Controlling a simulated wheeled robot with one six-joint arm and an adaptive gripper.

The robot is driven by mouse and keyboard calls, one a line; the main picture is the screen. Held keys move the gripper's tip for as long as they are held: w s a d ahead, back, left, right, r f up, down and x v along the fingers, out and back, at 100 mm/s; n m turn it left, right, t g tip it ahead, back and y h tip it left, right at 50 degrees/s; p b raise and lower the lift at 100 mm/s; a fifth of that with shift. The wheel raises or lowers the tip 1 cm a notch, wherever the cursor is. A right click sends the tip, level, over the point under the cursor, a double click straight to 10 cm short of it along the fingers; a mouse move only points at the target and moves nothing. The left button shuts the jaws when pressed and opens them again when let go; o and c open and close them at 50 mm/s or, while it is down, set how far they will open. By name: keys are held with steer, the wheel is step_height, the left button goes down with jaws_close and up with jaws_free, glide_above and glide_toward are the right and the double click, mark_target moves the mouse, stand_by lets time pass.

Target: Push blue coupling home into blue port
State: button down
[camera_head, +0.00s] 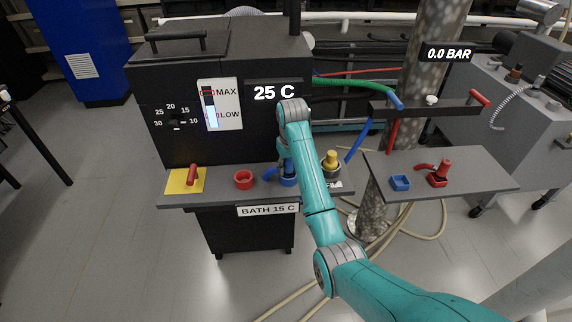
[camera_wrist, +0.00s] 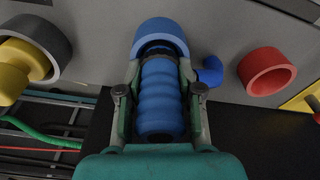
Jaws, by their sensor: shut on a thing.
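The blue coupling (camera_wrist: 158,95) is a ribbed blue cylinder with dark ends, gripped between the two fingers of my gripper (camera_wrist: 160,85). The blue port (camera_wrist: 160,30) is a round blue ring just beyond it in the wrist view. The coupling's dark front end lies at the port's mouth, roughly in line with it; how deep it sits I cannot tell. In the head view my gripper (camera_head: 287,160) is above the blue port (camera_head: 288,182) on the bath's front shelf, and my arm hides most of the coupling. A blue elbow (camera_wrist: 209,72) sticks out beside the coupling.
A red port (camera_head: 243,179) and a red handle on a yellow plate (camera_head: 184,184) stand left of the blue port. A yellow fitting (camera_head: 331,160) stands close to its right. A side shelf (camera_head: 460,172) holds a blue square socket (camera_head: 399,183) and a red coupling (camera_head: 440,172).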

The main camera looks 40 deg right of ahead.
steer(key=shift+f, duration=0.3)
steer(key=shift+s+f, duration=0.1)
steer(key=shift+f, duration=0.15)
steer(key=c, duration=1.2)
jaws_free()
steer(key=shift+a+f, duration=0.1)
steer(key=o, duration=0.5)
steer(key=shift+s+f, duration=0.1)
steer(key=shift+c, duration=0.2)
steer(key=shift+f, duration=0.1)
steer(key=shift+r, duration=0.2)
